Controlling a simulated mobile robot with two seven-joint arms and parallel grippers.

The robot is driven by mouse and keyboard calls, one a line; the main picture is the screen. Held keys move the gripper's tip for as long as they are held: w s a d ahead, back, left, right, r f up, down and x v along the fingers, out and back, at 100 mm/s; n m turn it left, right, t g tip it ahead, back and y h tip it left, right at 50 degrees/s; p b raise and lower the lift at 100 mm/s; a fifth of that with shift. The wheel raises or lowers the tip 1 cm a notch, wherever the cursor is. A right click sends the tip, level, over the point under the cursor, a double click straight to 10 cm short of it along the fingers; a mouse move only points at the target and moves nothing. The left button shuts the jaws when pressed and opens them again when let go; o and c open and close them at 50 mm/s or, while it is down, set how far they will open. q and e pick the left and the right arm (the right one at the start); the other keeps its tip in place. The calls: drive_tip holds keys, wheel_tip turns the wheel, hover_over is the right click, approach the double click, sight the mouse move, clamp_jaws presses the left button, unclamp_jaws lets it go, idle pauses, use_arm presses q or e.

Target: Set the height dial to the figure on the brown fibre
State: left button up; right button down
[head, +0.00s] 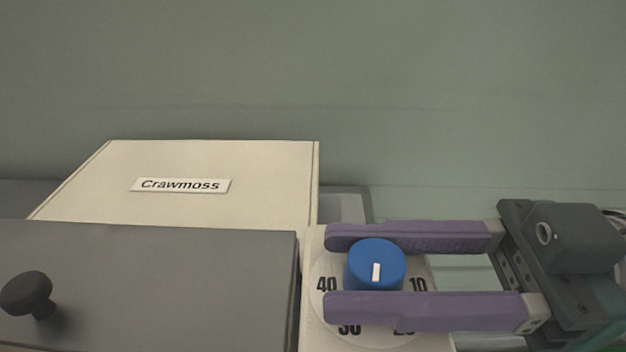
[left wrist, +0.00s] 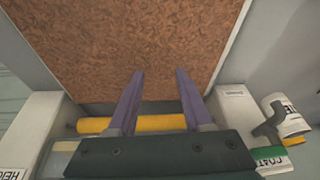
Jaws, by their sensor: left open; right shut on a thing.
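The blue height dial (head: 377,252) stands on a pale round scale (head: 322,300) marked 40, 30, 20 and 10. The dial's white mark points toward the bottom of the picture, between 30 and 20. My right gripper (head: 340,270) comes in from the right and is shut on the dial, one purple finger on its far side and one on its near side. The brown fibre (left wrist: 130,45) fills the upper part of the left wrist view, and no figure shows on the visible part. My left gripper (left wrist: 160,74) is open and empty in front of it.
A cream box labelled Crawmoss (head: 200,205) and a grey cover with a dark knob (head: 150,275) lie left of the dial. In the left wrist view, a yellow roller (left wrist: 160,122) crosses behind the fingers. A white can (left wrist: 285,118) and a green-and-white COAT label (left wrist: 272,157) are at right.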

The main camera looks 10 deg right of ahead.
drive_tip(key=shift+g, duration=0.3)
drive_tip(key=shift+c, duration=2.3)
unclamp_jaws()
drive_tip(key=b+v, duration=0.1)
drive_tip(key=v, duration=0.9)
